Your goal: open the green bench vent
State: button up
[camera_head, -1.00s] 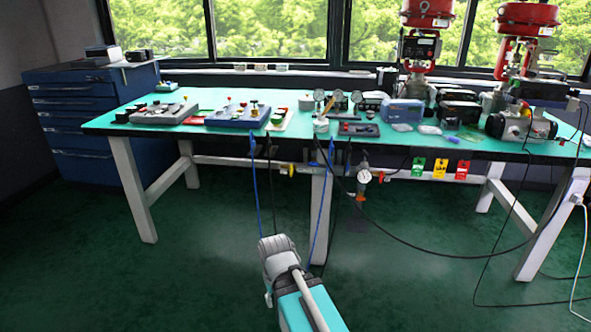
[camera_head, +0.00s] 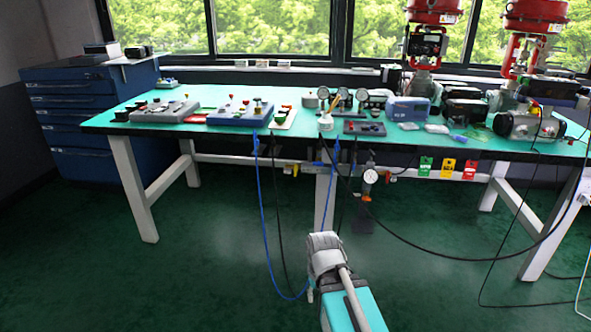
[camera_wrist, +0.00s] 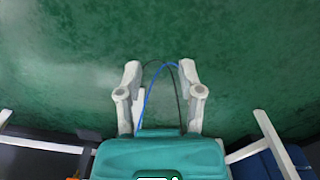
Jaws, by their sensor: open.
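A small green knob (camera_head: 280,114) shows on a white plate (camera_head: 290,124) on the bench, right of the blue unit. It is the likeliest green vent, but it is too small to tell its position. My gripper (camera_wrist: 160,76) shows in the wrist view with two pale fingers spread apart, open and empty. It is over the green floor in front of the bench, away from the knob. A blue hose (camera_wrist: 147,98) and a black one show between and beyond the fingers.
The teal-topped bench (camera_head: 215,92) holds a grey unit (camera_head: 160,110), a blue unit (camera_head: 235,112), gauges and red-topped valves (camera_head: 434,12). A blue hose (camera_head: 264,225) and black cables hang in front. A blue cabinet (camera_head: 85,110) stands left. The front floor is mostly clear.

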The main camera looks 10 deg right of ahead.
jog(key=shift+w+d, duration=0.1)
jog(key=shift+d, duration=0.05)
jog(key=w+d+n+t+h, duration=0.3)
jog(key=w+d+n+h, duration=0.15)
jog(key=w, duration=0.35)
jog(key=n+t+h+b, duration=0.1)
jog(key=n+t+b, duration=0.2)
jog(key=n+t, duration=1.8)
send_near(295, 167)
jog(key=s+a+r+n+g, duration=0.3)
jog(key=s+r+n+g, duration=0.2)
jog(key=s+n+g, duration=0.15)
jog(key=shift+w+d+r+g, duration=0.1)
jog(key=shift+w+r+g, duration=0.15)
jog(key=shift+w, duration=0.15)
jog(key=shift+w, duration=0.1)
jog(key=x, duration=1.3)
jog(key=shift+w+d, duration=0.25)
